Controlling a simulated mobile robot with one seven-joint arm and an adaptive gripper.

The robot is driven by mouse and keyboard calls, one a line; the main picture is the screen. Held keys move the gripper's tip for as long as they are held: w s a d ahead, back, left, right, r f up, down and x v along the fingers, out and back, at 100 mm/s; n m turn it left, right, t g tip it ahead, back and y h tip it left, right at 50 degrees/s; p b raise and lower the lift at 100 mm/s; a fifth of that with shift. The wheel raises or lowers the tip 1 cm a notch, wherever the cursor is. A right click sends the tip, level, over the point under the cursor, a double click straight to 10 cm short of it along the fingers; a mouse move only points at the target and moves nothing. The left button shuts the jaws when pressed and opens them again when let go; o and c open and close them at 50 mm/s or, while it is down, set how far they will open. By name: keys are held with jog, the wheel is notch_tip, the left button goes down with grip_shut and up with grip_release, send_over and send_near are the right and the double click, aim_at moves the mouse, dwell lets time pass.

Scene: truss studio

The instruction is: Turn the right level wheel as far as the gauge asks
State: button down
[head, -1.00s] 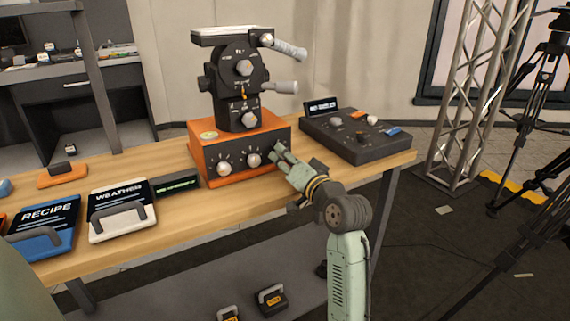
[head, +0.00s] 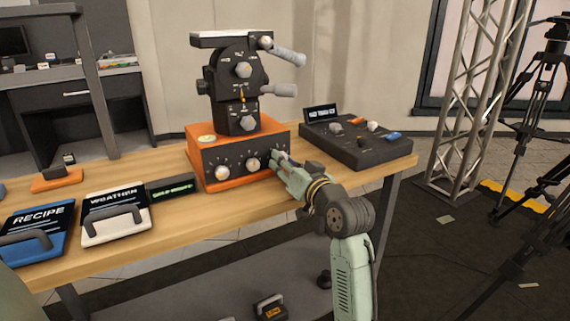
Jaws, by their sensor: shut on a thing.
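The orange levelling base (head: 234,183) stands on the wooden table with a dark front panel and a tripod-style head (head: 242,85) on top. Two white wheels show on the panel, the left wheel (head: 222,172) and the middle wheel (head: 253,163). The right wheel is hidden behind my gripper's fingers. My gripper (head: 279,160) is at the right end of the panel, shut on that right wheel. A round level gauge (head: 207,139) sits on the base's top left; its reading is too small to tell. A small display (head: 170,187) with green text lies left of the base.
A dark control console (head: 357,142) stands right of the base. A white WEATHER board (head: 116,213) and a blue RECIPE board (head: 35,232) lie at the left. A truss (head: 474,95) stands beyond the table's right end. The table front below the base is clear.

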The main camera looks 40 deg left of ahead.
jog(key=c, duration=1.3)
grip_release()
jog(key=shift+d, duration=0.1)
jog(key=v, duration=1.2)
